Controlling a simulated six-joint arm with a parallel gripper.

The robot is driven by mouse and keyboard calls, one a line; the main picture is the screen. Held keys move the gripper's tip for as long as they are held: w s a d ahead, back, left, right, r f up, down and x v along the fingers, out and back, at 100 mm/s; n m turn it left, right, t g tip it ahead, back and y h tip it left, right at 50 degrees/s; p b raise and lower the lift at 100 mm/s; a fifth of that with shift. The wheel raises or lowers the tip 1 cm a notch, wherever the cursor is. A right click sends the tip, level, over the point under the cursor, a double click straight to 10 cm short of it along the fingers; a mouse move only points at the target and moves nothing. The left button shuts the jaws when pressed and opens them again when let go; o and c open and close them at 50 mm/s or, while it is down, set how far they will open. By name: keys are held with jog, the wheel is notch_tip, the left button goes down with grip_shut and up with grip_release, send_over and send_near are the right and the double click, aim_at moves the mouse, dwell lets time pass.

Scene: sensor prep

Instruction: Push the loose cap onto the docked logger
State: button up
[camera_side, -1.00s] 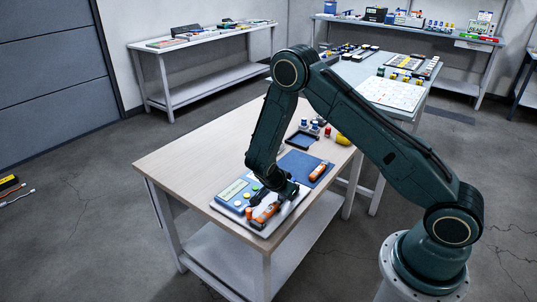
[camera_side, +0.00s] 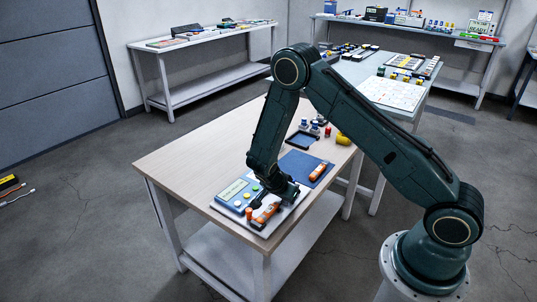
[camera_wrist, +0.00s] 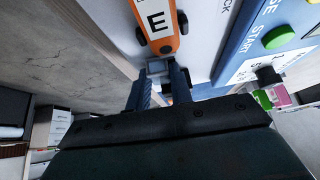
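The docked logger is an orange body lying in the dark-edged dock (camera_side: 259,224) at the front of the table. In the wrist view its orange end (camera_wrist: 170,43) carries a white label with an "E". A small grey piece (camera_wrist: 157,67) sits at that end, between my fingertips; I cannot tell whether it is the loose cap or part of the logger. My gripper (camera_wrist: 162,80) points at this end, its two fingers apart with the grey piece between their tips. Whether they grip it is unclear. In the side view my gripper (camera_side: 271,199) is low over the logger and partly hides it.
A blue panel (camera_side: 236,194) with coloured buttons lies left of the logger; its green button shows in the wrist view (camera_wrist: 279,37). Another orange device (camera_side: 318,171) rests on a blue mat (camera_side: 296,163). A dark tray (camera_side: 302,140) stands behind. The table's left part is clear.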

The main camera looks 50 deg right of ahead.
aim_at(280, 209)
jog(key=shift+y, duration=0.9)
jog(key=a, duration=0.1)
jog(key=a+f, duration=0.2)
jog(key=a, duration=0.1)
jog(key=shift+s+f, duration=0.2)
jog(key=shift+f, duration=0.05)
jog(key=shift+n, duration=0.3)
jog(key=shift+w+r, duration=0.15)
jog(key=shift+r, duration=1.15)
jog(key=shift+w+r, duration=0.1)
jog(key=shift+r, duration=1.65)
jog(key=shift+d, duration=0.1)
jog(key=shift+r, duration=0.1)
